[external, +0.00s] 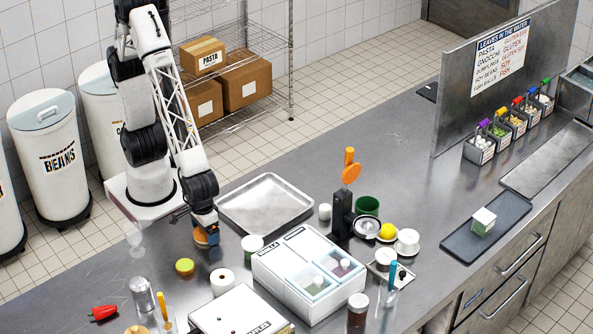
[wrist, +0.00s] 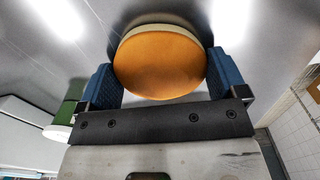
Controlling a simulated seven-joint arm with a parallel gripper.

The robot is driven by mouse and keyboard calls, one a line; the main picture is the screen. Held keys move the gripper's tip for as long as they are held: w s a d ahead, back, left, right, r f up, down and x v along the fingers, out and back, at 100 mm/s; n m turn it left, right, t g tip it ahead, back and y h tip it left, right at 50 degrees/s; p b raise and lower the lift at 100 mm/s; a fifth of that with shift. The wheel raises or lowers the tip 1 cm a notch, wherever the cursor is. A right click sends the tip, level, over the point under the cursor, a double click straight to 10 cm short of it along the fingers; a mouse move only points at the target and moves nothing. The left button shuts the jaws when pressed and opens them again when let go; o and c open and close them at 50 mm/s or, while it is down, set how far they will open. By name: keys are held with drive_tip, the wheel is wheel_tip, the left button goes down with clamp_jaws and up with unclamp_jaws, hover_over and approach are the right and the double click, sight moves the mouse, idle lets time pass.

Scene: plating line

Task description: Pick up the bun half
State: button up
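The bun half (wrist: 160,65) is a round orange-brown disc with a paler rim. In the wrist view it fills the space between the two blue fingers of my gripper (wrist: 161,75), with a finger against each side. In the external view my gripper (external: 206,232) points down over the left part of the steel counter. The bun half (external: 201,237) shows there as a small orange-brown patch, partly hidden by the fingers. I cannot tell whether it touches the counter or hangs just above it.
An empty metal tray (external: 265,205) lies just right of my gripper. A red pepper (external: 103,313) lies at the front left.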

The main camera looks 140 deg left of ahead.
drive_tip(key=shift+r, duration=0.1)
drive_tip(key=shift+r, duration=0.75)
wheel_tip(320, 180, up, 2)
drive_tip(key=shift+r, duration=0.1)
drive_tip(key=s+a, duration=0.1)
drive_tip(key=s, duration=0.4)
drive_tip(key=s+a, duration=0.1)
drive_tip(key=s, duration=0.4)
drive_tip(key=s+r, duration=0.1)
drive_tip(key=s, duration=0.4)
drive_tip(key=shift+s+a, duration=0.4)
